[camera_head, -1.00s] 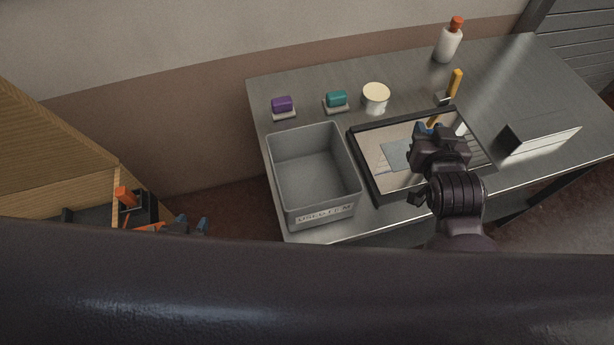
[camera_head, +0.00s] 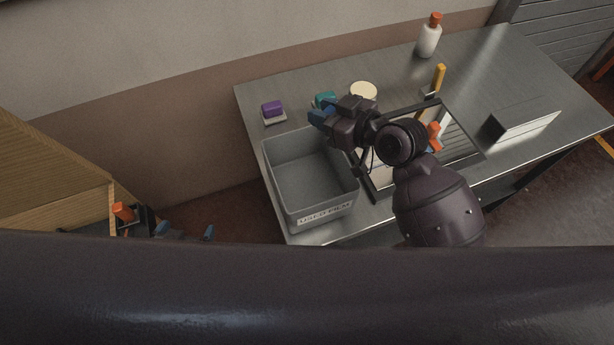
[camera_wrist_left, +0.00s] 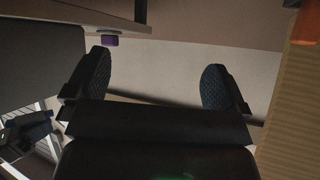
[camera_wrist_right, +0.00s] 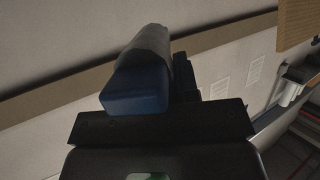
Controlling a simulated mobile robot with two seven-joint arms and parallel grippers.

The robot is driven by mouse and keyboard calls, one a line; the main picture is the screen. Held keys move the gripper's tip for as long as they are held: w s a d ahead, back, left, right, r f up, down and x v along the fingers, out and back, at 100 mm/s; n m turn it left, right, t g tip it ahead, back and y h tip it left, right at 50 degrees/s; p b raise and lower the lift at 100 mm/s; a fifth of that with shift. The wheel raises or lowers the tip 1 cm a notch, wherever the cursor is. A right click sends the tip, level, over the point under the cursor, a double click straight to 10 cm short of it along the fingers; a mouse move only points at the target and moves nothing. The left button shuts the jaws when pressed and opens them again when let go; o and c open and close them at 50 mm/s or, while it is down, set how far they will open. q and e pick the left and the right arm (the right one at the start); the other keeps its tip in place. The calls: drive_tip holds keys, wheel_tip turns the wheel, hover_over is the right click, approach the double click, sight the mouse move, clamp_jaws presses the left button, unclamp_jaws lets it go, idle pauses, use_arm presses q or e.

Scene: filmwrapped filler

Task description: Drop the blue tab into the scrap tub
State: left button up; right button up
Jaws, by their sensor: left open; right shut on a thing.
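The scrap tub (camera_head: 313,207) is an open grey box with a "USED FILM" label, at the table's left front; the inside that shows looks empty. My right gripper (camera_head: 322,117) appears at the tub's back right corner in the head view, its height above the rim unclear. It is shut on the blue tab (camera_wrist_right: 135,92), a blue block with a grey, curled piece behind it in the right wrist view. The gripper hides most of the tab in the head view. My left gripper (camera_wrist_left: 158,85) is open and empty, low at the left, off the table.
A dark-framed tray (camera_head: 465,160) lies right of the tub, partly hidden by my right arm. Purple (camera_head: 272,108) and teal (camera_head: 325,99) blocks, a cream-topped cup (camera_head: 363,91), a yellow-handled tool (camera_head: 438,78), a white bottle (camera_head: 428,40) and a white-faced stand (camera_head: 522,124) are around it.

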drive_tip(key=s+a+f+n+g+y+b, duration=0.1)
drive_tip(key=a+f+n+g+b, duration=0.1)
drive_tip(key=a+f+g+b, duration=0.1)
drive_tip(key=shift+a+f+n+y+b, duration=0.25)
drive_tip(key=shift+f+n+y+b, duration=0.15)
drive_tip(key=shift+f+b, duration=0.45)
drive_tip(key=shift+s, duration=0.1)
drive_tip(key=o, duration=1.1)
drive_tip(key=shift+f, duration=0.1)
